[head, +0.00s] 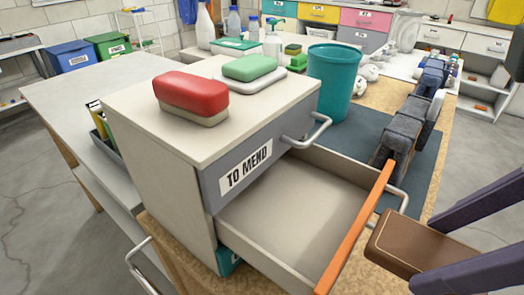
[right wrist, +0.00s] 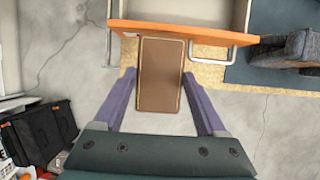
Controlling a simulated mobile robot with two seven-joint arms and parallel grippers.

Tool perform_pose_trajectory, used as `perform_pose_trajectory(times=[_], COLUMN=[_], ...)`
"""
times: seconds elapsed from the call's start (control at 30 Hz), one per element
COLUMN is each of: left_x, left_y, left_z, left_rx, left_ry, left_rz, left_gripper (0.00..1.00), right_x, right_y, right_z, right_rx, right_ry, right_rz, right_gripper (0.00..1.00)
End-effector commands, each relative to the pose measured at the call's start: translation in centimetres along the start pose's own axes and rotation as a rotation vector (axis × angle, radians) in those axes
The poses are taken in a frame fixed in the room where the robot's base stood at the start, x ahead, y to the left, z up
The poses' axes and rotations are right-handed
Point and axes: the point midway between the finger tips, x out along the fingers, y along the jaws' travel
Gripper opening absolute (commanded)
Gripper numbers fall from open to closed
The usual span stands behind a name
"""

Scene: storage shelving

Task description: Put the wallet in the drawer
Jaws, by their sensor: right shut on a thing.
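The brown wallet (head: 408,238) is held between the purple fingers of my right gripper (head: 424,252), at the lower right of the head view. In the right wrist view the wallet (right wrist: 159,75) lies lengthwise between the fingertips. The drawer (head: 295,205) is pulled open and looks empty. It has an orange front edge and a metal handle, and sits in a cabinet labelled "TO MEND". The wallet is just outside the drawer front, near the handle (head: 397,195). In the wrist view the orange front (right wrist: 180,28) is just beyond the wallet. My left gripper is not in view.
A red-topped block (head: 190,92) and a green soap-like block (head: 249,67) on a white dish stand on the cabinet top. A teal bin (head: 332,80) and a row of dark grey objects (head: 405,130) stand behind the drawer. The space above the drawer is clear.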

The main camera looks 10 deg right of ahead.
Motion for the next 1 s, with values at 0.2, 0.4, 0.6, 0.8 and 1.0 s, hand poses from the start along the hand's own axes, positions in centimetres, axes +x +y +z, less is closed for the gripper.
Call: perform_pose_trajectory(times=[0.2, 0.4, 0.6, 0.8, 1.0], left_x=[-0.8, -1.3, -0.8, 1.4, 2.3], left_y=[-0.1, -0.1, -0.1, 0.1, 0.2], left_z=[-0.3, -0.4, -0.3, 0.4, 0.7], left_rx=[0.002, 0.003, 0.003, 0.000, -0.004], left_ry=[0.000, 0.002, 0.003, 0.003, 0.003], left_rz=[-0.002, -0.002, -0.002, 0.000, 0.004], left_gripper=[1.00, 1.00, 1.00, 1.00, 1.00], right_x=[1.2, 3.2, 5.1, 8.1, 9.1], right_y=[0.1, 0.2, 0.1, 0.1, 0.1], right_z=[4.4, 8.6, 12.4, 12.0, 11.5], right_rx=[0.001, -0.004, -0.003, -0.004, -0.004], right_ry=[-0.006, -0.003, -0.001, 0.005, 0.004], right_rz=[0.006, 0.005, 0.003, 0.003, 0.003], right_gripper=[0.09, 0.09, 0.09, 0.00, 0.00])
